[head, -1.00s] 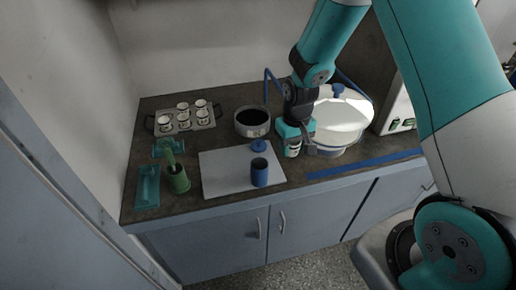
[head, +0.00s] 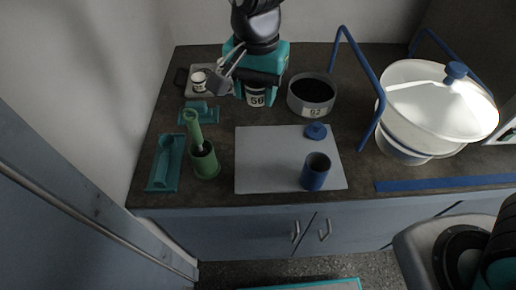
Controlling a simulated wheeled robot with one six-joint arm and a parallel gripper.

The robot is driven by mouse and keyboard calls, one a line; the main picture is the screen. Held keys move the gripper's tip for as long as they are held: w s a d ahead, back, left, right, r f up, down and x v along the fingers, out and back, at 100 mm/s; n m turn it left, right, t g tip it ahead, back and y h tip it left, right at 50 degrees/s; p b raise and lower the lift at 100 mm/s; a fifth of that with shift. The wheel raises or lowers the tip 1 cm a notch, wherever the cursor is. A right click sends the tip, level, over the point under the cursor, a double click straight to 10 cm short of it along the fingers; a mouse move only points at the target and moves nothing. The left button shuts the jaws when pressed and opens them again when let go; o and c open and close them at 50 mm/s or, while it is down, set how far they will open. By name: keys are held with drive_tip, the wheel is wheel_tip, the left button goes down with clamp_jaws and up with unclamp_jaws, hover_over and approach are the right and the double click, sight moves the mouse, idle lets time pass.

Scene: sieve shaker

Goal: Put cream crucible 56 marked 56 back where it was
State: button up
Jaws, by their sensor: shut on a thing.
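One crucible (head: 199,82) shows at the tray's left. Whether the held crucible is over the tray's edge or touching anything, I cannot tell.
A green cup (head: 205,161) with a green tool, teal holders (head: 166,163), a grey board (head: 262,166) with a blue cup (head: 315,171) and a large white lidded vessel (head: 437,100) stand around.

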hover_over(258, 158)
wheel_tip(258, 158, down, 14)
drive_tip(key=shift+d+f+p, duration=0.1)
drive_tip(key=shift+f+p, duration=0.1)
drive_tip(key=shift+p, duration=0.25)
drive_tip(key=shift+f, duration=2.3)
drive_tip(key=shift+f, duration=0.15)
drive_tip(key=o, duration=0.9)
drive_tip(key=shift+o, duration=0.2)
